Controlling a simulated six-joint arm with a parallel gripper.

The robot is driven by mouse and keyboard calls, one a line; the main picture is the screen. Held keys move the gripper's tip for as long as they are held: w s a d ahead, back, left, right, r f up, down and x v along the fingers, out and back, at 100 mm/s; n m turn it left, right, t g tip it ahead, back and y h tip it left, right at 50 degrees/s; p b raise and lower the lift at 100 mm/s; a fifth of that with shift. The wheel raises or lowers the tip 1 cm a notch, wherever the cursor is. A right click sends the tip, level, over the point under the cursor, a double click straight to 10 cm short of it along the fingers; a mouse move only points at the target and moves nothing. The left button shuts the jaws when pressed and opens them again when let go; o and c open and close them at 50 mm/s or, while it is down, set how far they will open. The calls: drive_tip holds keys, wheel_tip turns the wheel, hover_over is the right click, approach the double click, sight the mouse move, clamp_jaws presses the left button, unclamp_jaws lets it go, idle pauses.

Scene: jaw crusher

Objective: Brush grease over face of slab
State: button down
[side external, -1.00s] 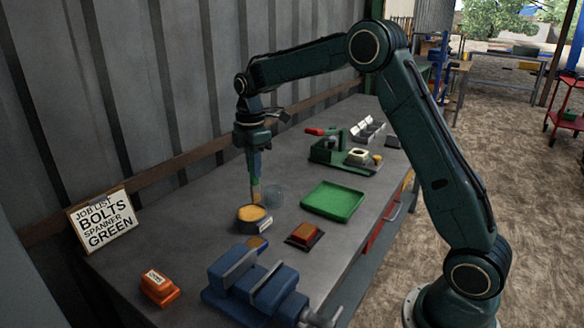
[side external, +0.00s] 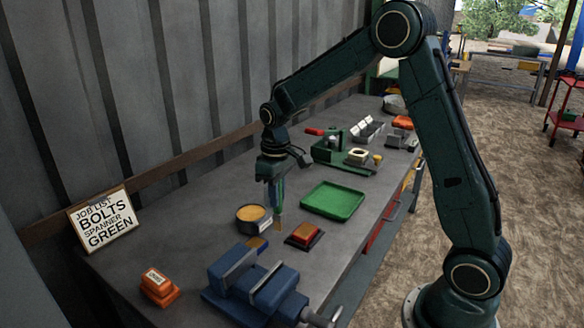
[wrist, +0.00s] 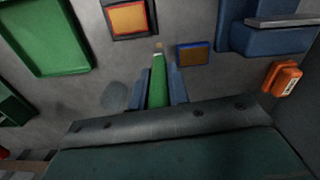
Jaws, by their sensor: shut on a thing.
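My gripper (side external: 275,183) is shut on a green-handled brush (wrist: 158,80), which hangs bristles down. The pale bristle tip (side external: 279,222) is above the bench, between the grease tin and the red-framed block. The round dark tin (side external: 243,224) holds yellow-orange grease; I cannot make it out in the wrist view. The red-framed block (side external: 304,235) has an orange-brown face and also shows in the wrist view (wrist: 128,18). A smaller blue-framed block (side external: 257,244) with a tan face lies nearer the vise. I cannot tell for certain which is the slab. The brush appears clear of both.
A blue vise (side external: 258,285) stands at the front, with an orange block (side external: 159,287) to its left. A green tray (side external: 332,200) lies right of the brush. A green fixture (side external: 335,152) stands behind it. A job-list sign (side external: 103,220) leans by the wall.

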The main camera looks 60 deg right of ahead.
drive_tip(key=shift+s+f+m, duration=0.25)
drive_tip(key=shift+s+m, duration=0.15)
drive_tip(key=shift+m, duration=0.2)
drive_tip(key=s+d+r, duration=0.1)
drive_tip(key=s+r, duration=0.3)
drive_tip(key=r, duration=0.3)
drive_tip(key=shift+s+d+r, duration=0.2)
drive_tip(key=shift+s+r, duration=0.05)
drive_tip(key=shift+f, duration=0.1)
